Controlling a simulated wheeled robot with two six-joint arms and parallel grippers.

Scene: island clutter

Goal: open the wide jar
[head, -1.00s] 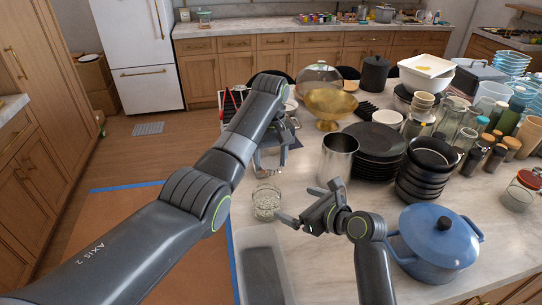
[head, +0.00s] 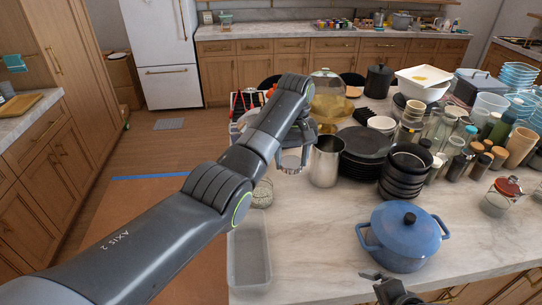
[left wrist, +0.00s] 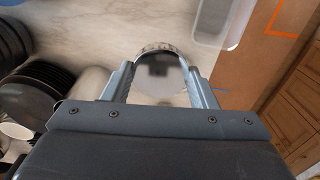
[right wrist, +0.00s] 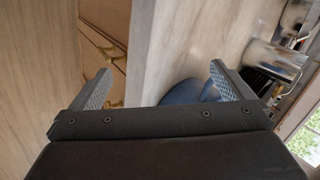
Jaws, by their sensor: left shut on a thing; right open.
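The wide jar (head: 262,192) is a short clear glass jar, upright on the counter behind the plastic tub, partly behind my left arm. Its top looks uncovered. My left gripper (head: 292,160) is shut on a round pale grey disc that looks like the lid (head: 291,165), above the counter, behind and right of the jar, near the steel cup. In the left wrist view the lid (left wrist: 160,75) sits between both fingers; a pale patterned edge shows beyond it. My right gripper (right wrist: 158,76) is open and empty near the counter's front edge; the head view cuts it off.
A blue pot (head: 404,238) stands in front of stacked dark bowls (head: 405,178). A steel cup (head: 325,162) stands close to the left gripper. A clear plastic tub (head: 248,258) lies at the left edge. The front middle counter is clear.

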